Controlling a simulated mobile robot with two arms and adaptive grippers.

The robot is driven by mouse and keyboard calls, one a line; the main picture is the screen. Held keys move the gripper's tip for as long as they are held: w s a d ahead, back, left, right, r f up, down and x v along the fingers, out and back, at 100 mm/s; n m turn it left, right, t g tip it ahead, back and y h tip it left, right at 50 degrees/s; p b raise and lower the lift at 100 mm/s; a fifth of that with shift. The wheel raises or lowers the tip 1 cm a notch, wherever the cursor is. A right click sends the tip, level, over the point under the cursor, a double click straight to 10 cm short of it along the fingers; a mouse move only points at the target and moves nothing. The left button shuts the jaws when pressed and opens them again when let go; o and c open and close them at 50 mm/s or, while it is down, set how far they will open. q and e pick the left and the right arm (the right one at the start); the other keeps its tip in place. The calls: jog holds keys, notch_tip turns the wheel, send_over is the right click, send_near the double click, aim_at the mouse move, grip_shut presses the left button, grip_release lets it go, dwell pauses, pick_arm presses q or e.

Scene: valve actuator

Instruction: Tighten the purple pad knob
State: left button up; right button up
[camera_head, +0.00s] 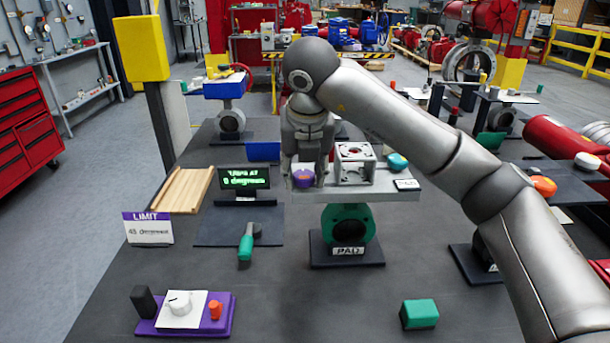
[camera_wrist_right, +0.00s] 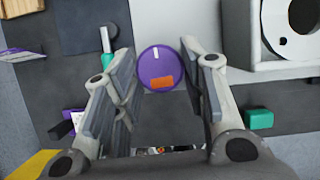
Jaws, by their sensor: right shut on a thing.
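The purple pad knob (camera_head: 304,179) sits at the left end of the grey plate on top of the green valve body marked PAD (camera_head: 348,227). My right gripper (camera_head: 306,165) reaches down on it from above, with a finger on either side. In the right wrist view the knob's round top (camera_wrist_right: 160,66) shows between the two fingers of my right gripper (camera_wrist_right: 158,62). The knob has a white mark and an orange patch. The right gripper is shut on the knob. My left gripper is not in view.
A white bracket block (camera_head: 355,164) stands beside the knob, with a teal knob (camera_head: 398,161) further right. A display (camera_head: 245,181) reads 0 degrees.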

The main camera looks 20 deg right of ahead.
jog(key=shift+m, duration=0.5)
jog(key=o, duration=1)
jog(key=v, duration=1.2)
jog(key=shift+a, duration=0.2)
jog(key=shift+w, duration=0.1)
